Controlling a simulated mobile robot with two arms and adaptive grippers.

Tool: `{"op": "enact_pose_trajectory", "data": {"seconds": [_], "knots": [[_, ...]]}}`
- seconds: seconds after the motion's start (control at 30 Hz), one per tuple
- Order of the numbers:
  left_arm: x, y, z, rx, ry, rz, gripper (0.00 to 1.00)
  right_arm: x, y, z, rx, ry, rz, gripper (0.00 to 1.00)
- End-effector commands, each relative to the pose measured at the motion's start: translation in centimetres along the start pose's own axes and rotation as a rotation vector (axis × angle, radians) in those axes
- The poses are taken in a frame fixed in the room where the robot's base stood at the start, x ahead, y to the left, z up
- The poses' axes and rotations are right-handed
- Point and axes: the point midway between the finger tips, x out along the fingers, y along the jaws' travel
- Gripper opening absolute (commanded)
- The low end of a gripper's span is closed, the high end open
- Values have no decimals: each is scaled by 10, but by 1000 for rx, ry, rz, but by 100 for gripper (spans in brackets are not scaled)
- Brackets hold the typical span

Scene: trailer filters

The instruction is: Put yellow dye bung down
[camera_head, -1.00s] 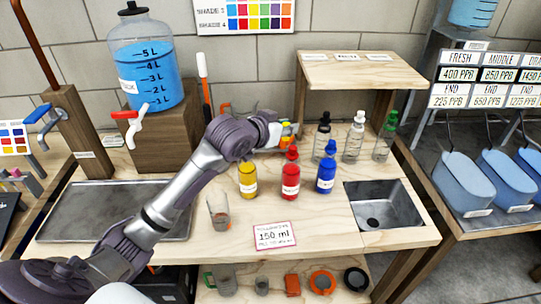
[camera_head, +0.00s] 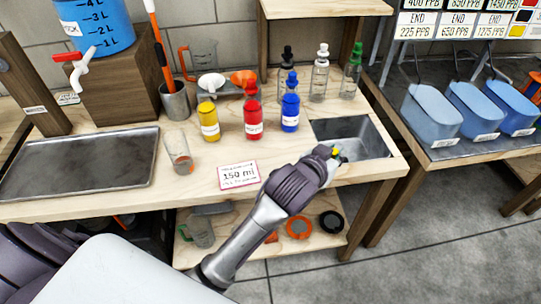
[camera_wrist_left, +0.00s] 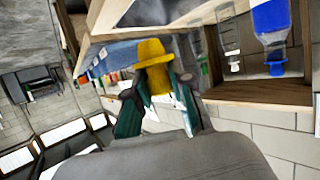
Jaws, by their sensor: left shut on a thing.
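The yellow dye bung (camera_wrist_left: 152,54) is a yellow stopper with a wide rim, held between the two fingers of my left gripper (camera_wrist_left: 155,100) in the left wrist view. In the head view my left gripper (camera_head: 337,156) is shut on it over the front edge of the sink, and only a small yellow bit of the bung (camera_head: 336,151) shows. The yellow dye bottle (camera_head: 208,120) stands upright on the bench to the left, with no stopper seen on its neck. My right gripper is not in view.
A red bottle (camera_head: 252,118) and a blue bottle (camera_head: 289,108) stand beside the yellow one. A sink (camera_head: 378,146) is at the bench's right end.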

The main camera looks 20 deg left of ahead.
Motion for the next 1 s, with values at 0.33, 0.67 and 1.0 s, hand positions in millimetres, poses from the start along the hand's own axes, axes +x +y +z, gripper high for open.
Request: {"op": "enact_pose_trajectory", "data": {"seconds": [0.33,0.67,1.0], "knots": [[28,-79,39,5,-4,-5,5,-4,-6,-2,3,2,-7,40],[41,-101,60,-1,-3,-1,5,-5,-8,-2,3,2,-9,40],[52,-100,87,0,1,0,5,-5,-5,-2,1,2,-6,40]]}}
